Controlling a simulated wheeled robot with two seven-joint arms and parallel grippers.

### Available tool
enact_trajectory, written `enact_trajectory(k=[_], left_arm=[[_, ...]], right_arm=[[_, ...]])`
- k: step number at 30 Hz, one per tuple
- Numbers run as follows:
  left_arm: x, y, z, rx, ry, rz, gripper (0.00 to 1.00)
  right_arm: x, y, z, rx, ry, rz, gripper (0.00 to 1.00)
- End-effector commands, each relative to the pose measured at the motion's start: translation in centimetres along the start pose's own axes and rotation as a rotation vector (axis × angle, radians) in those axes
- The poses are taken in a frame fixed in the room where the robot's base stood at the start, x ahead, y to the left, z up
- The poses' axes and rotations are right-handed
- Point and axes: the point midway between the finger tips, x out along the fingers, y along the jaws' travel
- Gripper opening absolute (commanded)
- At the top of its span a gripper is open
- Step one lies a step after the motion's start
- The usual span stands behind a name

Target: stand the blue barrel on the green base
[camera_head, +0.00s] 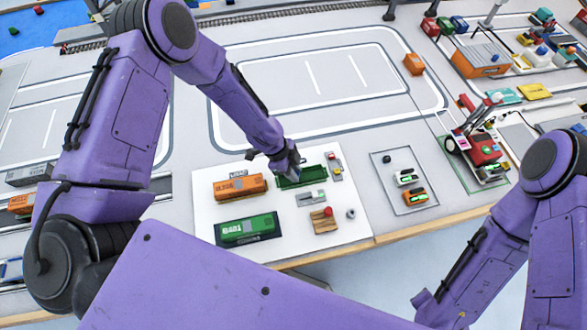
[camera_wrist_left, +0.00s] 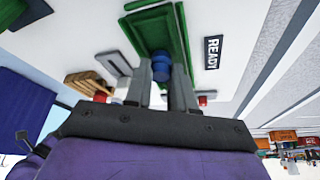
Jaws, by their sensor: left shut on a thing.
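My left gripper (camera_head: 292,168) is shut on the blue barrel (camera_wrist_left: 162,66), which shows between its fingers in the left wrist view (camera_wrist_left: 162,92). The barrel cannot be made out in the head view. A long green open tray-like piece with raised sides (camera_head: 304,178), seemingly the green base, lies on the white board; it also shows in the left wrist view (camera_wrist_left: 150,30). The barrel appears over or at the near end of this green piece; I cannot tell whether they touch. My right gripper is out of view; only its arm shows at the right.
The white board (camera_head: 215,185) also holds an orange container (camera_head: 240,187), a green container (camera_head: 245,229), a wooden pallet with a red item (camera_head: 324,221) and a grey piece (camera_head: 311,198). A red vehicle (camera_head: 485,150) stands at the right. The marked floor behind is mostly clear.

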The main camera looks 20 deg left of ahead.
Motion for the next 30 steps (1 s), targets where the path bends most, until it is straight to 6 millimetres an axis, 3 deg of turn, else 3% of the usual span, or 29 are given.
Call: enact_trajectory(k=[5, 6, 7, 8, 19, 30], left_arm=[[0.4, 0.0, 0.1, 0.002, 0.0, 0.0, 0.0], [0.2, 0.0, 0.1, 0.002, 0.0, 0.0, 0.37], [0.2, 0.0, 0.1, 0.002, 0.0, 0.0, 0.47], [0.2, 0.0, 0.1, 0.001, 0.0, 0.0, 0.49], [-0.6, -0.1, 0.0, 0.002, 0.0, -0.001, 0.49], [-8.9, -0.1, 0.0, 0.003, 0.001, -0.005, 0.49]], right_arm=[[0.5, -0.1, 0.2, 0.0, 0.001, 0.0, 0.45], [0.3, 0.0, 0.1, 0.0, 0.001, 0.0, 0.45], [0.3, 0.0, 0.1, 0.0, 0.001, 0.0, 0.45], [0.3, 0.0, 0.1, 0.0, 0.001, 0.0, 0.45], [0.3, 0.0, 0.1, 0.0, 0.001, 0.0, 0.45], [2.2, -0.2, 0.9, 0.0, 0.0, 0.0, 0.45]])
